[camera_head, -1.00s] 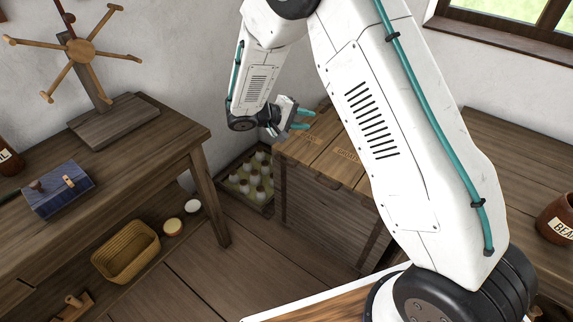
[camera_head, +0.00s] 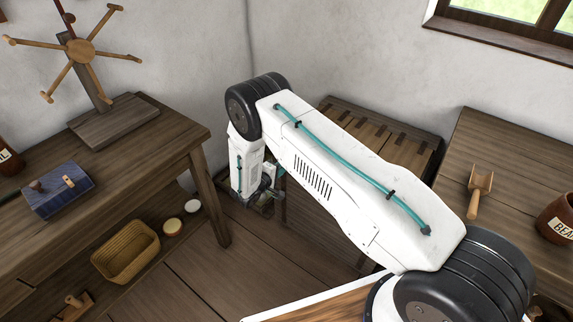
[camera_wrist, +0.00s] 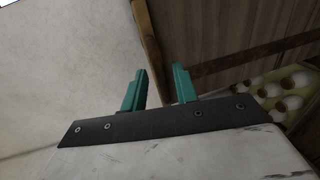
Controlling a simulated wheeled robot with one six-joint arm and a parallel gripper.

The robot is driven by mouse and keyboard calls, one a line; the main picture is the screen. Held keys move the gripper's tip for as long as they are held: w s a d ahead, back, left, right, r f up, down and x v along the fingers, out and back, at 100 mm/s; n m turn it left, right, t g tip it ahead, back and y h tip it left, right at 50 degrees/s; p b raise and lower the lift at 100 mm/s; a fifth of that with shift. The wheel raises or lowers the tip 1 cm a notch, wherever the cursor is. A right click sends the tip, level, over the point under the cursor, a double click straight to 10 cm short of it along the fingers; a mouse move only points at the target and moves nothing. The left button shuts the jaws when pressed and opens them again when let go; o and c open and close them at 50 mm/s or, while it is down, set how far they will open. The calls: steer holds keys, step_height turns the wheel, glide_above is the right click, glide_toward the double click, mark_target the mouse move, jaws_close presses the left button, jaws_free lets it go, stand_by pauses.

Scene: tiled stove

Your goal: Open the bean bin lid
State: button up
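The wooden bin (camera_head: 362,128) stands in the corner behind my arm. Only the back part of its slatted top with dark straps shows, and my arm hides the lettered front part and most of its front face. My gripper (camera_head: 270,185) is low at the bin's left front corner, partly in shadow, below the level of the top. In the wrist view my gripper (camera_wrist: 160,88) has its two teal fingers apart with nothing between them. The bin's wooden side (camera_wrist: 225,30) fills the upper right there. I cannot tell whether the fingers touch the bin.
A table (camera_head: 170,150) on the left bears a blue box (camera_head: 58,195) and a wooden spoked stand (camera_head: 85,55). A right table (camera_head: 520,150) bears a scoop (camera_head: 478,190) and a brown jar (camera_head: 558,218).

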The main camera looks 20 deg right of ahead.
steer(key=shift+x, duration=1.5)
jaws_close()
steer(key=shift+r, duration=0.1)
